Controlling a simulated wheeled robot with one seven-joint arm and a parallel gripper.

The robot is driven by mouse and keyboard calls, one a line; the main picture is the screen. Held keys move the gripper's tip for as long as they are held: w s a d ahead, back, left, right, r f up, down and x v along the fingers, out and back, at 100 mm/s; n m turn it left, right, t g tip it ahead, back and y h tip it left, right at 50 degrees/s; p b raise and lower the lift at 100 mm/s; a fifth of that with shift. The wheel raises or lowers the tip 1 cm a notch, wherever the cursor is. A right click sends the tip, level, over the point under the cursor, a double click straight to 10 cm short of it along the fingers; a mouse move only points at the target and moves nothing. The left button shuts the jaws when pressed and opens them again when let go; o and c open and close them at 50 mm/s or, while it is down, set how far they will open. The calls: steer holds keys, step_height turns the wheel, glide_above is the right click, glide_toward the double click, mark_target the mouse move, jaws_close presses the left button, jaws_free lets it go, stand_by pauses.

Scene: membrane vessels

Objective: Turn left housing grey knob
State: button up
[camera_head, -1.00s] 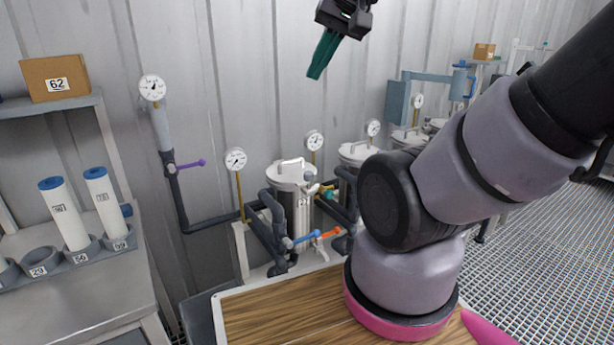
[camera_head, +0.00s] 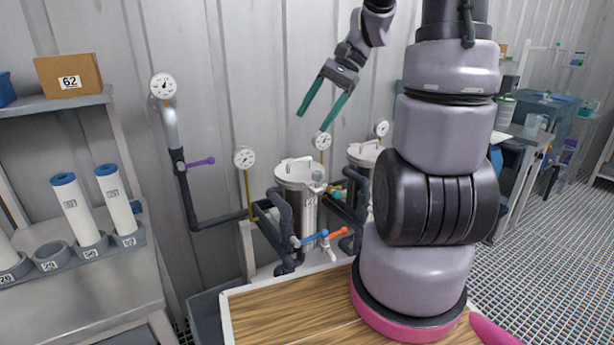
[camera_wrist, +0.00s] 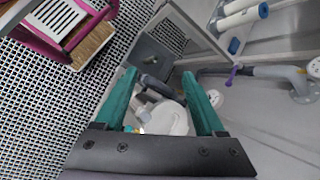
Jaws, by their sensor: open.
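The left housing (camera_head: 298,210) is a steel cylinder with a pale lid, left of my arm in the head view. A small grey knob (camera_head: 318,175) shows at the right of its lid, beside a teal part. My gripper (camera_head: 313,121) is open and empty, its two teal fingers pointing down above the housing, apart from it. In the wrist view the open fingers (camera_wrist: 159,74) frame the housing's pale lid (camera_wrist: 174,118). I cannot make out the grey knob clearly there.
Pressure gauges (camera_head: 244,157) stand around the housing on thin pipes. A blue handle (camera_head: 313,238) and an orange handle (camera_head: 338,232) sit low in front. A second housing (camera_head: 364,155) is close on the right. A purple-handled valve (camera_head: 200,162) is on the left pipe.

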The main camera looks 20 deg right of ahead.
steer(key=w+d+f+m+y, duration=0.3)
steer(key=f, duration=0.3)
steer(key=w+d+f+m+y, duration=0.2)
steer(key=w+d+f+y, duration=0.1)
steer(key=w+f, duration=0.15)
steer(key=m+t+y, duration=0.4)
steer(key=m+t, duration=0.3)
steer(key=m, duration=0.1)
glide_toward(313, 178)
steer(key=w, duration=0.2)
steer(key=x, duration=1.1)
steer(key=shift+s+a+r, duration=0.2)
steer(key=shift+s+a, duration=0.05)
steer(key=shift+s, duration=0.05)
jaws_close()
